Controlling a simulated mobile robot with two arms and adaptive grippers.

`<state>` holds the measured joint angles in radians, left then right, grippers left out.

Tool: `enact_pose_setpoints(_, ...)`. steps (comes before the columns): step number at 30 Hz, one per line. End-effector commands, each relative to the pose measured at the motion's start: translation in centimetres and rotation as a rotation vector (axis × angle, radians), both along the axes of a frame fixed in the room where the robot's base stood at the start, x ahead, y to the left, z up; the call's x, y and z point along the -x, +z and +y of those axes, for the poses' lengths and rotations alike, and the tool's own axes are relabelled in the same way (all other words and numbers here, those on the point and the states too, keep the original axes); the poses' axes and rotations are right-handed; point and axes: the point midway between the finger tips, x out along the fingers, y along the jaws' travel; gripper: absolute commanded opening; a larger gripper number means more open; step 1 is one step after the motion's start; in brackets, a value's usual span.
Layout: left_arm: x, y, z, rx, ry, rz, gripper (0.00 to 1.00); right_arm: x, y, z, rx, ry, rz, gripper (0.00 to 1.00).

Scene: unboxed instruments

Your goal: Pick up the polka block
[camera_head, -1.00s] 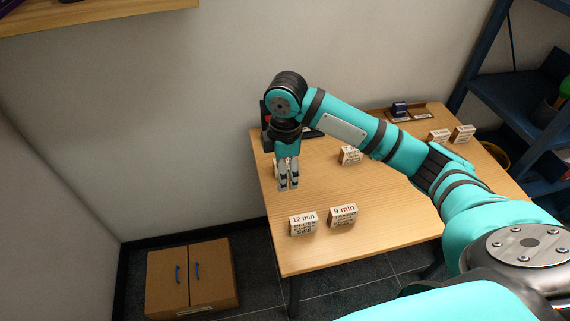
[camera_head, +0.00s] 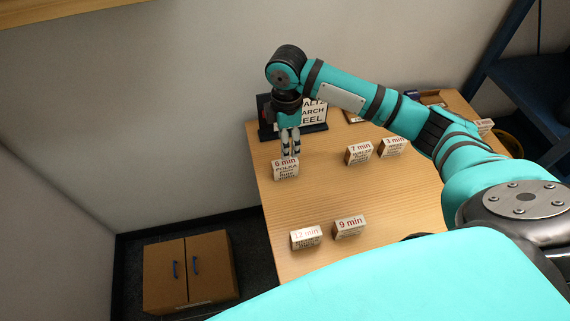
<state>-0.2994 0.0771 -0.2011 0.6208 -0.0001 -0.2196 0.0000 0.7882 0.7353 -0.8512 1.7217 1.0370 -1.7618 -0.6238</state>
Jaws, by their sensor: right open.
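The polka block (camera_head: 286,169) is a small pale block lettered "6 min POLKA". It stands upright near the left edge of the wooden table (camera_head: 310,200). My right gripper (camera_head: 291,156) points down just behind and above the block in the picture, with its fingers apart and nothing between them. Whether a fingertip touches the block I cannot tell. My left gripper is not in view.
A black stand (camera_head: 317,127) with lettered strips is behind the gripper. Blocks marked 7 min (camera_head: 358,152), 3 min (camera_head: 392,147), 12 min (camera_head: 306,237) and 9 min (camera_head: 349,227) stand around. The table's middle is clear. A wooden cabinet (camera_head: 188,272) stands on the floor at left.

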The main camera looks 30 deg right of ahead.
Motion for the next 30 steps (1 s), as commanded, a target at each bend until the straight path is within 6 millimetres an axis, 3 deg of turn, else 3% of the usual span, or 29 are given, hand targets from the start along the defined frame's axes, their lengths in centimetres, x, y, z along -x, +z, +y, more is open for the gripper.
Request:
enact_pose_setpoints(4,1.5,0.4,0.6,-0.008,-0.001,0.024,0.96,0.1,-3.3,0.0,0.000,-0.001,0.004,0.54)
enact_pose_setpoints(9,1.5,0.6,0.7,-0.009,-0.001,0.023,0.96,0.0,-6.1,0.0,0.000,0.000,0.002,0.54)
enact_pose_setpoints(18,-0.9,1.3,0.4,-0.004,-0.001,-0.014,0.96,-0.1,-8.5,0.1,0.001,-0.001,0.002,0.54)
enact_pose_setpoints(24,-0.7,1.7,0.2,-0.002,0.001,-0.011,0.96,-0.4,-11.5,0.1,0.001,-0.001,0.001,0.54)
enact_pose_setpoints(30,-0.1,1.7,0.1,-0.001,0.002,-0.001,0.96,-0.4,-12.5,0.1,-0.001,0.001,-0.002,0.54)
